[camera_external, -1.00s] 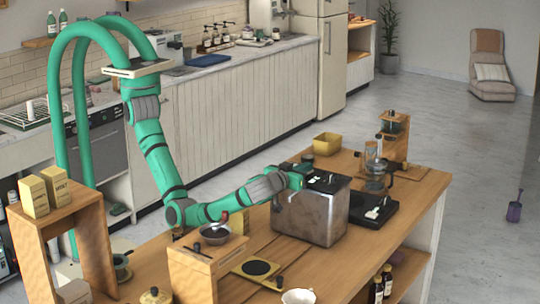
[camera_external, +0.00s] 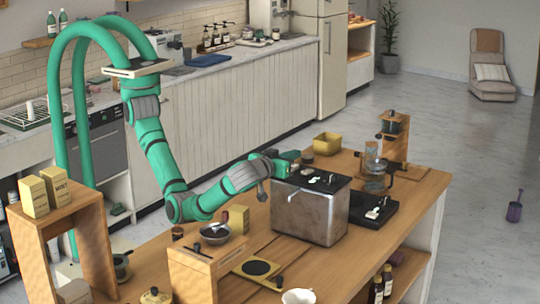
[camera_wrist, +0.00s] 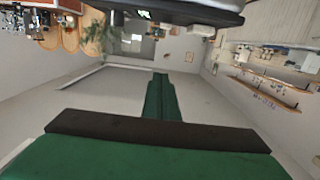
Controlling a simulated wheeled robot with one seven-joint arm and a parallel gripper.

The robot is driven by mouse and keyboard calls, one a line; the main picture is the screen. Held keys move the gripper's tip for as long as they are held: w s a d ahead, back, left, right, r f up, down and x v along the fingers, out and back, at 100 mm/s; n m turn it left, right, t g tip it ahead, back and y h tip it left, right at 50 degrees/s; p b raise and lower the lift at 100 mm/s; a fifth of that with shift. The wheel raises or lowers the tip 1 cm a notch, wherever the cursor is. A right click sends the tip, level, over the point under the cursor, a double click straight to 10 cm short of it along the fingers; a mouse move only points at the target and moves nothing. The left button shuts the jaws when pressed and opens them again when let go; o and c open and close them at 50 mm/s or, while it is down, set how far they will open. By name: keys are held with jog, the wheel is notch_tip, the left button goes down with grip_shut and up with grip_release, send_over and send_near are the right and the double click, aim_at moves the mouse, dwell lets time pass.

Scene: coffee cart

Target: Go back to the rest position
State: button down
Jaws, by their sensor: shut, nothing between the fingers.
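My gripper (camera_external: 293,156) is at the end of the green arm, just above and behind the back left corner of the grey metal box (camera_external: 308,215) on the wooden cart (camera_external: 400,215). It is shut and empty. The box hides part of what lies behind it, and I cannot tell the exact gap between them. In the wrist view the shut green fingers (camera_wrist: 160,95) point out toward the room, with nothing held at their tips.
A glass brewer (camera_external: 376,175) and a black scale (camera_external: 373,208) stand right of the box. A yellow bin (camera_external: 327,143) is behind it. A dark bowl (camera_external: 214,234) sits on a wooden stand below the arm. A wooden shelf with boxes (camera_external: 60,218) is at left.

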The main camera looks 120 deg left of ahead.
jog(key=shift+d+r, duration=0.2)
jog(key=shift+d, duration=0.45)
